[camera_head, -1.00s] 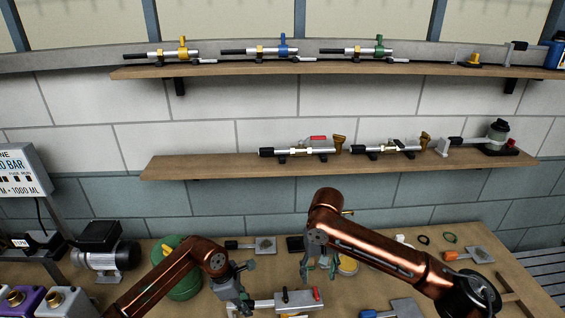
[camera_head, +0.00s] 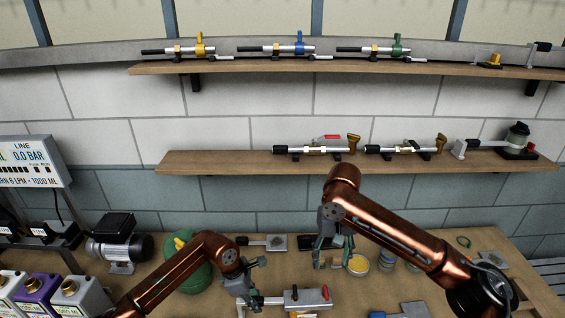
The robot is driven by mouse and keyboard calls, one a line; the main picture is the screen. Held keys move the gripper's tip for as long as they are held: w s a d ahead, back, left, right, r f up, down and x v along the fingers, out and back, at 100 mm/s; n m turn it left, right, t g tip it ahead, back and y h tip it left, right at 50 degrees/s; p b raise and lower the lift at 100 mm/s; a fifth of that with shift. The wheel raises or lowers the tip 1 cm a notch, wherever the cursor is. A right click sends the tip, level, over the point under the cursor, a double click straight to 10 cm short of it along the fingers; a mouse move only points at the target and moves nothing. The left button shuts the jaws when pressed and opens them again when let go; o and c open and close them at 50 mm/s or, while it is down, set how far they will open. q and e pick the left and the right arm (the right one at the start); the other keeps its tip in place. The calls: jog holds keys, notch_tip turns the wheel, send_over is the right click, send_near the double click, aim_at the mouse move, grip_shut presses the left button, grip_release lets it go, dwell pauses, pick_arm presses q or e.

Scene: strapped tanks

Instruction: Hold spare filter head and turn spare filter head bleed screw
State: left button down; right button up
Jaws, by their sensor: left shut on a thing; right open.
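A grey block with a red piece at its right end and a silver stem at its left lies low in the head view; I take it to be the spare filter head (camera_head: 299,299). My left gripper (camera_head: 249,297) is at its left end, shut on that end as far as I can see; the exact contact is small and partly hidden. A small dark knob stands on the block, but I cannot tell whether it is the bleed screw. My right gripper (camera_head: 327,262) is open and empty, pointing down above the bench behind the block, apart from it.
A yellow-filled dish (camera_head: 358,265) and small jars (camera_head: 388,260) stand right of my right gripper. A green tank (camera_head: 193,272) and a motor (camera_head: 118,243) stand left. Flat grey plates lie around the bench. A wooden shelf (camera_head: 225,162) with valve assemblies hangs behind.

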pick_arm(q)
jog(key=c, duration=1.7)
grip_release()
jog(key=p+v, duration=0.1)
jog(key=v, duration=0.5)
jog(key=d+p+v, duration=0.1)
jog(key=v, duration=0.6)
jog(key=d+p+v, duration=0.1)
jog(key=p+v, duration=0.1)
jog(key=v, duration=0.4)
jog(key=shift+r, duration=0.6)
pick_arm(e)
jog(key=r, duration=0.5)
jog(key=shift+s+r, duration=0.15)
jog(key=shift+s, duration=0.15)
pick_arm(q)
jog(key=shift+w, duration=0.1)
